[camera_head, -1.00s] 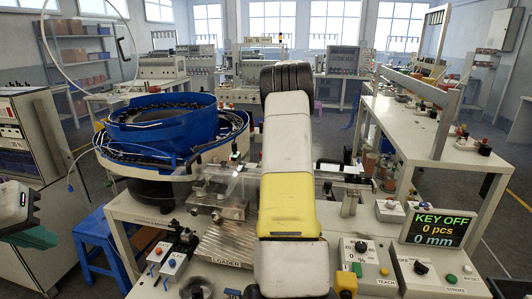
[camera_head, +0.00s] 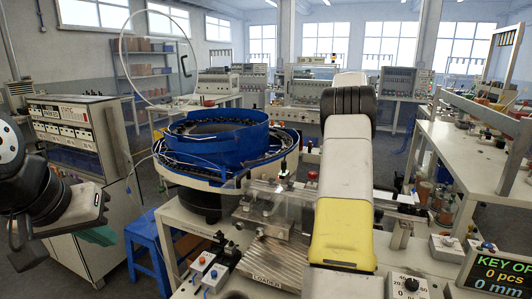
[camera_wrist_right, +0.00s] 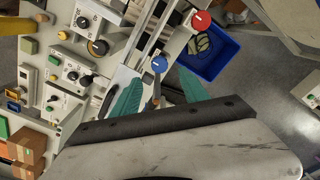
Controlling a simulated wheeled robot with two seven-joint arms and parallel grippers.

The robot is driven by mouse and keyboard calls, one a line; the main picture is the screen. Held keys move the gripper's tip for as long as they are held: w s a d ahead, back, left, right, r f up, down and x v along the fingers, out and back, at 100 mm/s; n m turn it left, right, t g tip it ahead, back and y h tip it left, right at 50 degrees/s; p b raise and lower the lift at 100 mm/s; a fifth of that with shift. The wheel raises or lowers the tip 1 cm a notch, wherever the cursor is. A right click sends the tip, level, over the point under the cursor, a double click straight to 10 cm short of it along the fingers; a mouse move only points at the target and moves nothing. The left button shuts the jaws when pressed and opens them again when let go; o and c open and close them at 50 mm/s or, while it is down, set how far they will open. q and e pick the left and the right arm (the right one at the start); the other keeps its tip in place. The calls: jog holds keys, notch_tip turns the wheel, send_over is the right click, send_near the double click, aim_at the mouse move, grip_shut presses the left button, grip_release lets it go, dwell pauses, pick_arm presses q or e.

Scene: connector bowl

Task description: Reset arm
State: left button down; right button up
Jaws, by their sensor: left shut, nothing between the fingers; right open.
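My left gripper (camera_head: 99,236) is at the left of the head view, with its teal fingers shut and empty below the grey gripper body.
A blue bowl feeder (camera_head: 215,142) stands behind the loader plate (camera_head: 268,258). A blue stool (camera_head: 150,240) is on the floor at left. A display (camera_head: 495,272) and knob boxes (camera_head: 408,287) stand at front right. A blue bin (camera_wrist_right: 222,50) is in the wrist view.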

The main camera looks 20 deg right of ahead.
jog(key=s+a+r+n+t, duration=0.1)
jog(key=s+a+r+n, duration=0.25)
jog(key=a, duration=0.35)
jog(key=s+a+r+n+t+y, duration=0.1)
jog(key=s+a+r+n, duration=0.1)
jog(key=s+a+r, duration=0.3)
jog(key=s+a+r+n+t, duration=0.1)
jog(key=a+r+n, duration=0.1)
jog(key=a, duration=0.6)
jog(key=s+a+f+n+t, duration=0.1)
jog(key=s+a+f+n, duration=0.1)
jog(key=s+a, duration=0.4)
jog(key=s+a+f+n+t, duration=0.1)
jog(key=s+a+f+n, duration=0.1)
jog(key=s+a+n, duration=0.3)
jog(key=s+a+f+n+t+y, duration=0.1)
jog(key=s+a+f+n, duration=0.1)
jog(key=s+a, duration=0.5)
jog(key=shift+s+f+n, duration=0.25)
jog(key=shift+s+n, duration=0.4)
jog(key=shift+s, duration=0.05)
